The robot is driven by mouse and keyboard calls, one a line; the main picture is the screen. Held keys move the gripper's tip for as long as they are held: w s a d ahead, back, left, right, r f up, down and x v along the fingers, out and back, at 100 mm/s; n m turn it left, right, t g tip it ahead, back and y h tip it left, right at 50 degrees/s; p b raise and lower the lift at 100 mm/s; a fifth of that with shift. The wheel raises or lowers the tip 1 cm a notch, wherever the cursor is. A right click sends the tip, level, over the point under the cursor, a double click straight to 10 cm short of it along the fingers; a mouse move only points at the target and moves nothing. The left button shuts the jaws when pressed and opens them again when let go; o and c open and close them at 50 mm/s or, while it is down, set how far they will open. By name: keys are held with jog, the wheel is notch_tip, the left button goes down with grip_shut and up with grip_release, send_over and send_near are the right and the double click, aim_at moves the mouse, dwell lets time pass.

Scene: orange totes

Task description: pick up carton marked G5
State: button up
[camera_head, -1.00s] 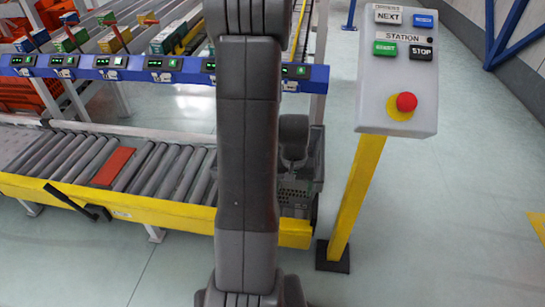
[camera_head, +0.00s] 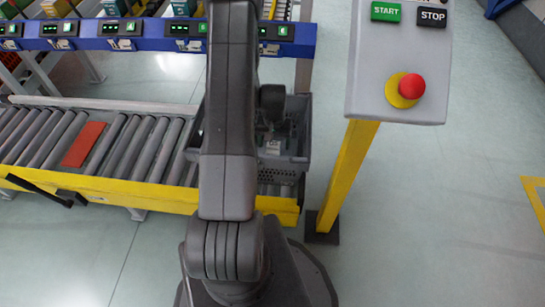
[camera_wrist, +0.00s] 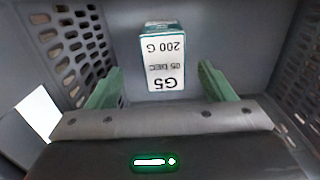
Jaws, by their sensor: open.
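The carton marked G5 (camera_wrist: 163,62) is in the wrist view, inside a grey perforated crate (camera_wrist: 235,35). Its white label reads upside down, with "G5", "05 DEC" and "200 G", and a teal edge shows at its top. My gripper (camera_wrist: 160,72) is open, with one green finger on each side of the carton in the picture. A gap shows between each finger and the carton, and I cannot tell the depth between them. In the head view the crate (camera_head: 298,140) sits at the right end of the roller conveyor, partly hidden by my arm.
The roller conveyor (camera_head: 120,143) with a yellow side rail lies left of my arm. A blue rail (camera_head: 130,43) with lit displays runs behind it. A control box (camera_head: 398,65) on a yellow post (camera_head: 345,175) stands close right of the crate. Floor is clear farther right.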

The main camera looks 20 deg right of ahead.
aim_at(273, 149)
jog(key=shift+w+f+b, duration=0.2)
jog(key=shift+f+b, duration=0.05)
jog(key=shift+f, duration=0.75)
jog(key=shift+w+f+b, duration=0.15)
jog(key=shift+f+b, duration=0.1)
jog(key=shift+f, duration=0.8)
jog(key=shift+w+f+b, duration=0.2)
jog(key=shift+f+b, duration=0.05)
jog(key=shift+f, duration=0.75)
jog(key=shift+c, duration=0.3)
jog(key=shift+r, duration=0.1)
jog(key=c, duration=1.1)
jog(key=shift+c, duration=0.2)
